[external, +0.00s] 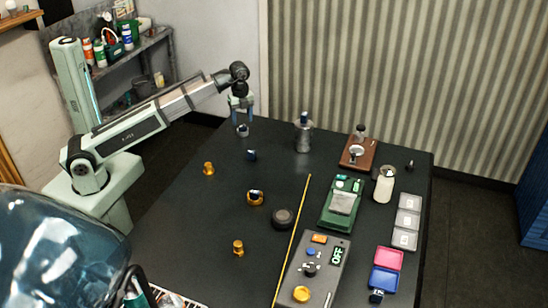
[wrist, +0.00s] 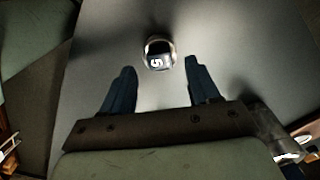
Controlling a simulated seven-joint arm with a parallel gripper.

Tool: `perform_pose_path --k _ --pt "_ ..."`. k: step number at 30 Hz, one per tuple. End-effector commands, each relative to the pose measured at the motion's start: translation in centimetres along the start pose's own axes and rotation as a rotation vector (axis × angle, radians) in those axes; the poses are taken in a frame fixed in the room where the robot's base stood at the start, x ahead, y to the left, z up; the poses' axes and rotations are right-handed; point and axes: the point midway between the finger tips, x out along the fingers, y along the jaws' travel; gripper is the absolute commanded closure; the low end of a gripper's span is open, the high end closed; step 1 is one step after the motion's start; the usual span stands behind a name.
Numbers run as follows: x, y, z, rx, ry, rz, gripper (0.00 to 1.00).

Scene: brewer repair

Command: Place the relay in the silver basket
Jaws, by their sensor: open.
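A dark block with a white mark, which looks like the relay (wrist: 159,61), sits within a small silver ring-shaped basket (wrist: 158,41) in the wrist view. In the external view the silver basket (external: 243,132) is at the table's far left, just below my gripper (external: 242,119). My gripper is open, and its fingertips also show in the wrist view (wrist: 160,66), apart on either side of the basket and block. I cannot tell whether the block rests fully on the basket's floor. Another small dark-blue block (external: 252,155) lies nearer on the table.
A gold ring (external: 256,203) holds another dark piece. Gold knobs (external: 208,169) and a black disc (external: 283,218) stand nearby. A silver canister (external: 303,138) is to the right. A grey control box (external: 312,275), green device (external: 341,205) and trays (external: 386,277) fill the right side.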

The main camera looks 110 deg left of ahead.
Motion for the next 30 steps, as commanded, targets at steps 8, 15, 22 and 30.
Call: perform_pose_path --k 8,15,22,30 --pt "0.0 0.0 0.0 0.000 0.000 0.000 0.39" --pt "-1.1 -0.1 0.0 0.000 0.000 -0.001 0.39" --pt "-3.8 -0.1 0.0 0.000 0.000 -0.002 0.39" --pt "-6.8 -0.1 0.0 0.000 0.000 -0.001 0.39"
